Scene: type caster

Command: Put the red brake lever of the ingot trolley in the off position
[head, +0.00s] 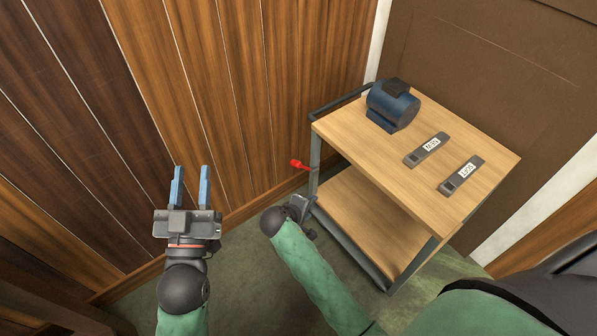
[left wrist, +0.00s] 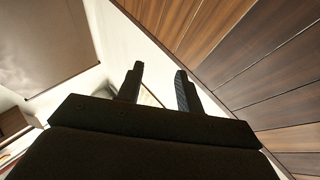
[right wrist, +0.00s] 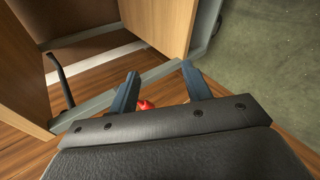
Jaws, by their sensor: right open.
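The ingot trolley (head: 340,133) has a wooden top, a lower wooden shelf and a grey frame. Its red brake lever (head: 298,163) sticks out to the left from the near-left post in the head view. My right gripper (head: 300,206) is just below the lever there, its fingers mostly hidden. In the right wrist view the red lever tip (right wrist: 146,105) shows between the bases of my open right gripper's fingers (right wrist: 159,70); I cannot tell whether they touch it. My left gripper (head: 191,171) is open and empty, in front of the wood wall, away from the trolley.
On the trolley top are a blue motor-like block (head: 392,108) and two grey labelled bars (head: 412,158) (head: 449,187). A dark push handle (head: 340,101) runs along its left edge. Wood-panelled wall (head: 230,90) stands close on the left. Green floor (head: 250,262) is open in front.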

